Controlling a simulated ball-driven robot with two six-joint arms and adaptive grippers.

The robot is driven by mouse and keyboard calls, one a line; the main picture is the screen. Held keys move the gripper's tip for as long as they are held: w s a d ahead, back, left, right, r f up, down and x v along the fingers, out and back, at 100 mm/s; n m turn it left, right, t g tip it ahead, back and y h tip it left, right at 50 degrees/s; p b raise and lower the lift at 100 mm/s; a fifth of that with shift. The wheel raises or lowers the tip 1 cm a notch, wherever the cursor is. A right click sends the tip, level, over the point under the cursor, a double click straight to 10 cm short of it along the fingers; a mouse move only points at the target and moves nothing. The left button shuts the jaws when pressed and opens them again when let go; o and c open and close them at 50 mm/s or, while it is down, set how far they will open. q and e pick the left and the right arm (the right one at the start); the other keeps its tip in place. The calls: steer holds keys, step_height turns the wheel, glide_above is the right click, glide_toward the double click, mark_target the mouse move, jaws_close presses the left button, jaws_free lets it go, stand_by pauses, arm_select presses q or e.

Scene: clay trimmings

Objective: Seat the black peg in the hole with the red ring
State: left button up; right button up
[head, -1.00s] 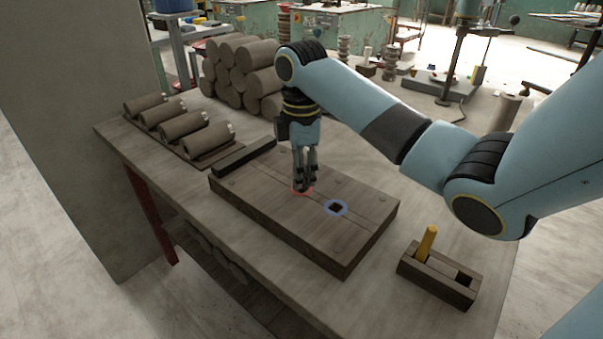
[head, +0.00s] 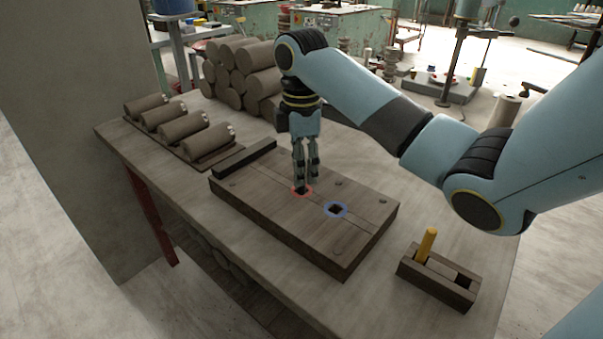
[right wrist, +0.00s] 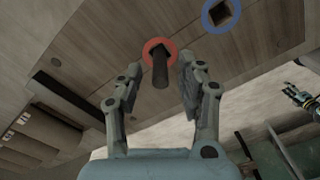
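The black peg (right wrist: 160,72) stands in the red-ringed hole in the right wrist view, its near end sticking up; how deep it sits I cannot tell. The red ring (head: 296,194) lies on top of the wooden block (head: 285,215). My right gripper (head: 306,182) is above that ring, pointing down. In the right wrist view its fingers (right wrist: 158,85) are spread, with a gap on both sides of the peg. In the head view the fingers hide most of the peg.
The blue ring (head: 337,209) surrounds an empty square hole nearby. A small wooden holder (head: 437,284) at the right holds a yellow peg (head: 427,243) beside an empty slot. A dark bar (head: 244,158) lies along the block's far left edge. Clay rolls (head: 207,141) lie further left.

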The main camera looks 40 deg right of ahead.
step_height(320, 180, up, 5)
steer(key=shift+f+p, duration=0.1)
steer(key=shift+p, duration=0.2)
step_height(320, 180, up, 4)
steer(key=p, duration=0.3)
steer(key=shift+p, duration=0.35)
steer(key=shift+r+p, duration=0.5)
steer(key=shift+r, duration=0.15)
steer(key=shift+f, duration=0.1)
